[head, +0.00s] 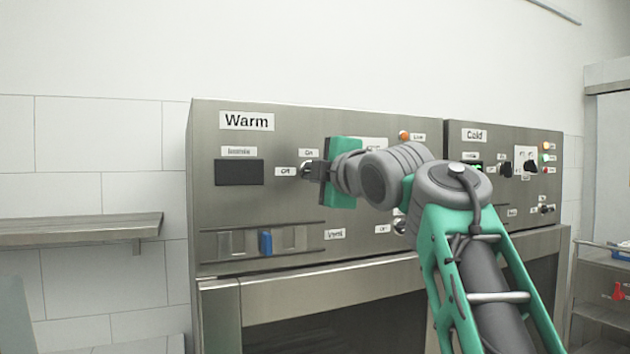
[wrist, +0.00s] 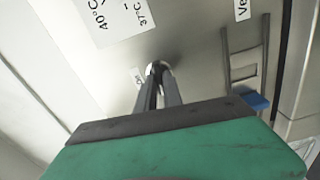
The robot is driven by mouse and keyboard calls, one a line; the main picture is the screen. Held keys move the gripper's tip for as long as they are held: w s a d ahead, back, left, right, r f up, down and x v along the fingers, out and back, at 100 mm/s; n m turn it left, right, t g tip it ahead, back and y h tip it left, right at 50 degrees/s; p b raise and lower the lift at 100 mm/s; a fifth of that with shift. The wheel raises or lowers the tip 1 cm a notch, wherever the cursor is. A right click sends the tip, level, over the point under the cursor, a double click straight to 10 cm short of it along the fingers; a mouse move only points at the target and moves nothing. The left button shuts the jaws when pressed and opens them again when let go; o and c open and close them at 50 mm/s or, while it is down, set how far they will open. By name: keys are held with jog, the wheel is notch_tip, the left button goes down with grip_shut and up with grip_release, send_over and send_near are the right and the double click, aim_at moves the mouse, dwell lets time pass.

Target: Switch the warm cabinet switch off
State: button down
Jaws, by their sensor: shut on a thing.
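The warm cabinet's panel (head: 215,125) carries the "Warm" label at the left of the head view. The display (head: 239,172) left of the switch is dark.
A blue slider (head: 265,243) sits below on the warm panel. The "Cold" panel (head: 520,140) with its knobs stands to the right. A metal shelf (head: 80,228) is on the left wall. An orange lamp (head: 404,136) shows above my arm.

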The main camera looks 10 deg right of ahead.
jog(key=shift+n, duration=0.6)
jog(key=shift+b, duration=0.3)
jog(key=c, duration=1.5)
grip_release()
jog(key=s, duration=0.2)
jog(key=s+d+b, duration=0.1)
jog(key=s, duration=0.4)
jog(key=shift+s+d, duration=0.25)
jog(key=shift+s, duration=0.05)
